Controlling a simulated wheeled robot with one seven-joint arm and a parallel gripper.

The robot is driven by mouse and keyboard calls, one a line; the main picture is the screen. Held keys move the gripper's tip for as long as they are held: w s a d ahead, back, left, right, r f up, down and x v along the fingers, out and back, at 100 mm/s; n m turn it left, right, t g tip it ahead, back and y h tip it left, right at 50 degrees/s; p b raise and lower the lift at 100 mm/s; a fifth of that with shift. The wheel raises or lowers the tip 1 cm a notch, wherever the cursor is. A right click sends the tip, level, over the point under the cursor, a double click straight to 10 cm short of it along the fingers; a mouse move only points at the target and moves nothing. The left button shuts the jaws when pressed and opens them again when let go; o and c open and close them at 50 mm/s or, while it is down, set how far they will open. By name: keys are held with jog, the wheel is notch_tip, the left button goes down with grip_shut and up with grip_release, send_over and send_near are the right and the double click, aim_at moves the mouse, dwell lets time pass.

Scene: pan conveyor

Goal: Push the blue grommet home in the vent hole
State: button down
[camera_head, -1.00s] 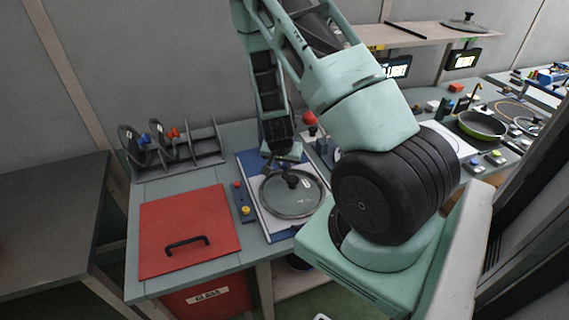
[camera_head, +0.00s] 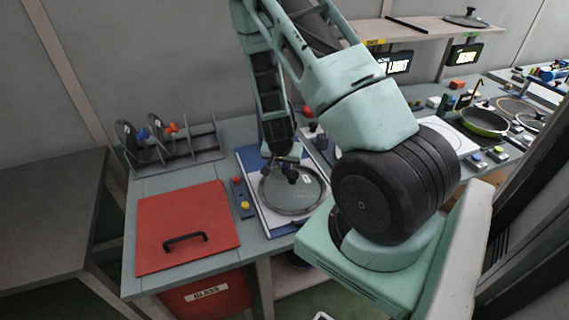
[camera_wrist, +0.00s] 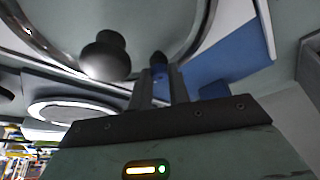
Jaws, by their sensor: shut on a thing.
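A round glass lid with a metal rim (camera_head: 318,206) lies on a blue-and-white mat on the bench. Its black knob (camera_head: 291,176) stands up at its middle; the knob (camera_wrist: 105,57) is left of the fingers in the wrist view. My gripper (camera_head: 284,159) is low over the lid's far side. In the wrist view my gripper (camera_wrist: 159,86) is shut on a small piece, dark at its tip with blue below, seemingly the blue grommet (camera_wrist: 159,73). The tip is close to the lid; I cannot tell whether it touches. The vent hole is not visible.
A red panel with a black handle (camera_head: 185,241) lies left of the mat (camera_head: 250,200). A small block with red and yellow buttons (camera_head: 243,208) stands between them. A rack (camera_head: 205,150) holding lids stands behind. A green pan (camera_head: 482,122) is on the right.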

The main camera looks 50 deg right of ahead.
jog(key=c, duration=1.3)
grip_release()
jog(key=shift+o, duration=0.2)
jog(key=p+v, duration=0.2)
jog(key=v, duration=1.5)
jog(key=shift+a+r+p, duration=0.15)
jog(key=shift+p, duration=0.25)
